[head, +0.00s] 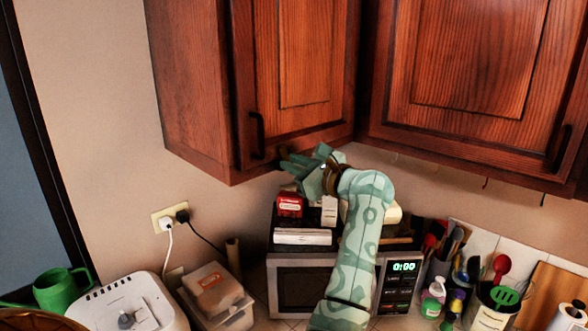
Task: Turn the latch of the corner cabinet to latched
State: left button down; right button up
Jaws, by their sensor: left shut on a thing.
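The corner cabinet (302,55) is dark red-brown wood, and its door looks closed. The door has a black bar handle (257,136) near its lower left corner. My left gripper (287,161), pale green, is at the lower edge of this door, to the right of the handle and apart from it. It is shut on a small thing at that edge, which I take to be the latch. The fingers hide the latch, so its turn cannot be read. My right gripper is not in view.
A microwave (318,287) stands below, with a red box (289,206) and other small things on top. A second wall cabinet (470,60) adjoins on the right. Utensils and bottles crowd the lower right. A wall socket (170,218) with plugs is at left.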

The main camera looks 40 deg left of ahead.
pick_arm(q)
jog(key=m, duration=0.3)
jog(key=shift+w+r, duration=0.1)
jog(key=shift+w, duration=0.1)
jog(key=shift+w+m, duration=0.1)
jog(key=shift+m, duration=0.5)
jog(key=c, duration=1.4)
grip_release()
jog(key=d+b, duration=0.1)
jog(key=d, duration=0.4)
jog(key=s+d+b, duration=0.1)
jog(key=d+b, duration=0.1)
jog(key=d, duration=0.4)
jog(key=d+b, duration=0.2)
jog(key=d, duration=0.3)
jog(key=shift+s+d, duration=0.15)
